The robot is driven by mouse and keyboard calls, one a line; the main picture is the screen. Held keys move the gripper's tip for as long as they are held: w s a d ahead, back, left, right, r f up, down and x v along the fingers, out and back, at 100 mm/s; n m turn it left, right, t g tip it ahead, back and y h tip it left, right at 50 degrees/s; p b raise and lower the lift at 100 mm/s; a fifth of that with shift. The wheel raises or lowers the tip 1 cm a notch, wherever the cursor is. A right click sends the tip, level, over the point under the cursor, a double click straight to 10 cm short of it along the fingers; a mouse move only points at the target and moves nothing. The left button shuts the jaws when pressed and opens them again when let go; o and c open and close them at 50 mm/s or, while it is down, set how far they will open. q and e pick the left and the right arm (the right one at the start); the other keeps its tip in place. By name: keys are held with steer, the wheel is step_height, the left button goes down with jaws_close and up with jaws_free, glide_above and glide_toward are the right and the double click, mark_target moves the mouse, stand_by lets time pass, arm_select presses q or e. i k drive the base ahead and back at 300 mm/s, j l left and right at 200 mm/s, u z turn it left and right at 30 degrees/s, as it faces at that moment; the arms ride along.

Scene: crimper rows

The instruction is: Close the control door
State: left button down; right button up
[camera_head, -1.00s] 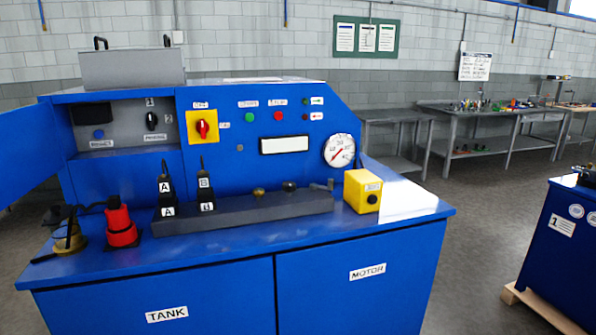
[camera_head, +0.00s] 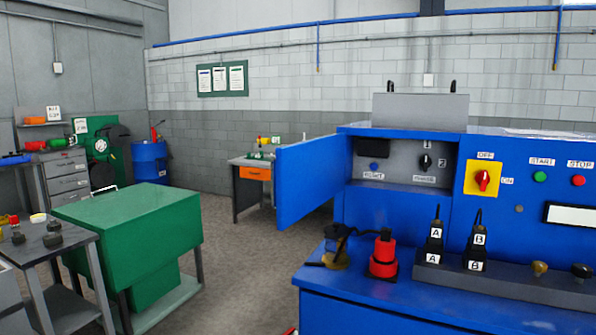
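The blue control door (camera_head: 305,178) stands open at the left side of the blue machine (camera_head: 400,305), swung out to the left. Behind its hinge side the grey control panel recess (camera_head: 400,168) is uncovered, with a dark display, a blue button and a black knob. Neither of my grippers shows in the head view.
A red fitting (camera_head: 383,258) and a brass and black fitting (camera_head: 335,250) stand on the machine's top below the recess. A green cabinet (camera_head: 140,225) and a grey cart (camera_head: 45,245) stand at the left. Grey floor (camera_head: 235,240) lies clear between the cabinet and the machine.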

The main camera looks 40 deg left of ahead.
mark_target(307, 174)
steer(key=k+j, duration=0.1)
steer(key=j, duration=0.55)
steer(key=k+j, duration=0.1)
steer(key=j, duration=0.5)
steer(key=k+j, duration=0.1)
steer(key=j, duration=0.55)
steer(key=k+j, duration=0.1)
steer(key=j, duration=0.55)
steer(key=u, duration=0.05)
